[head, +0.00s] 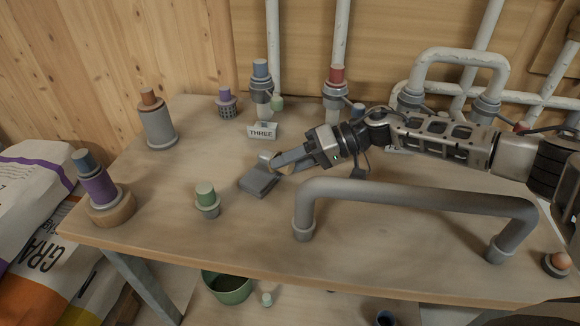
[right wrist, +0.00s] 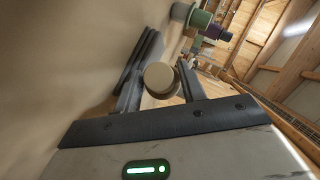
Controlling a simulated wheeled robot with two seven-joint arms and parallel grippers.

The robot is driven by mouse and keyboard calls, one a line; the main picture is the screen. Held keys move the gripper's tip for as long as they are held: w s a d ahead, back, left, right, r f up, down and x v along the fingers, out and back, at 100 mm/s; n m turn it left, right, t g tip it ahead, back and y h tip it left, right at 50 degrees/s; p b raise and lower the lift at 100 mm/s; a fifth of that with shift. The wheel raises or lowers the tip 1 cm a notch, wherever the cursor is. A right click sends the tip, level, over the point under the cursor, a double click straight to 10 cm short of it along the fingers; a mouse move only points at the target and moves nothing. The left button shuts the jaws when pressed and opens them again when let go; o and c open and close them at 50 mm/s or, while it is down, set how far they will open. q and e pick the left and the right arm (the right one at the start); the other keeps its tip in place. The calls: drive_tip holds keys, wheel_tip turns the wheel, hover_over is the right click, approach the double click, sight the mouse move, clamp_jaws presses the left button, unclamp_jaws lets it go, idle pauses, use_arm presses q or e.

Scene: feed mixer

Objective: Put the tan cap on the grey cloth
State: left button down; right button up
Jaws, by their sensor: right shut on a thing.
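My right gripper (head: 277,161) comes in from the right, low over the table. In the right wrist view its fingers (right wrist: 159,88) are shut on the round tan cap (right wrist: 160,78). In the head view a small pale round end, likely the cap (head: 265,156), shows at the fingertips. The folded grey cloth (head: 257,182) lies on the table just in front of and below the fingertips. Dark flat layers beside one finger in the wrist view look like the cloth (right wrist: 136,58). Whether the cap touches it, I cannot tell. My left gripper is out of view.
A sign reading THREE (head: 262,131) stands behind the gripper. A grey pipe handle (head: 415,195) arches at the front right. A green-capped piece (head: 206,200) stands left of the cloth. Capped posts stand at the left and back.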

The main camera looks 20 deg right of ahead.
drive_tip(key=shift+s+f, duration=0.15)
drive_tip(key=shift+f, duration=0.4)
drive_tip(key=shift+s+f, duration=0.1)
drive_tip(key=shift+f, duration=0.25)
drive_tip(key=o, duration=0.8)
drive_tip(key=shift+f, duration=0.15)
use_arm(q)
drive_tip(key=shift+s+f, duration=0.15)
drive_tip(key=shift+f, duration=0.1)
use_arm(e)
drive_tip(key=shift+r, duration=0.45)
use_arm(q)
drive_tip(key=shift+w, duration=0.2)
use_arm(e)
drive_tip(key=v, duration=1.2)
drive_tip(key=shift+w+r, duration=0.25)
drive_tip(key=shift+r, duration=0.05)
